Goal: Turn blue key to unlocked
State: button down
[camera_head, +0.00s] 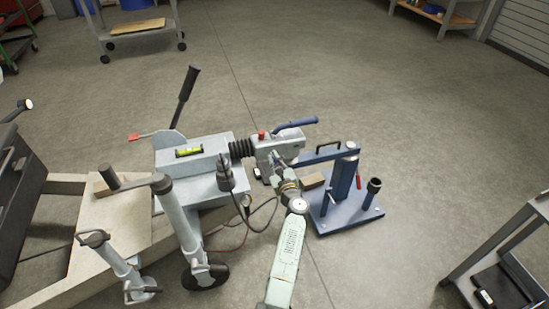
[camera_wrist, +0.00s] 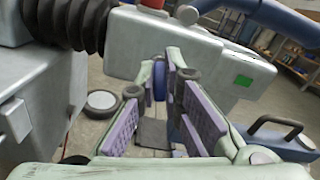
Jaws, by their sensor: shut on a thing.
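The blue key (camera_wrist: 159,80) shows in the wrist view as a narrow blue piece between my fingertips, below the pale grey coupling head (camera_wrist: 180,47). My gripper (camera_wrist: 160,77) is shut on it, with purple pads on both sides. The key's turn angle is hard to tell, as the fingers cover much of it. A green patch (camera_wrist: 243,80) shows on the coupling head's side. In the head view my gripper (camera_head: 276,168) is against the near side of the coupling head (camera_head: 280,147), and the key is hidden there.
A blue handle (camera_head: 296,123) and a red knob (camera_head: 262,134) top the coupling head. A black bellows (camera_head: 241,149) joins it to the trailer frame. A blue stand (camera_head: 345,208) is close on the right. Cables hang left of my arm. Open floor lies beyond.

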jog(key=shift+m+p, duration=0.6)
jog(key=shift+m, duration=0.9)
jog(key=c, duration=1.7)
grip_release()
jog(key=v, duration=1.2)
jog(key=shift+r, duration=0.1)
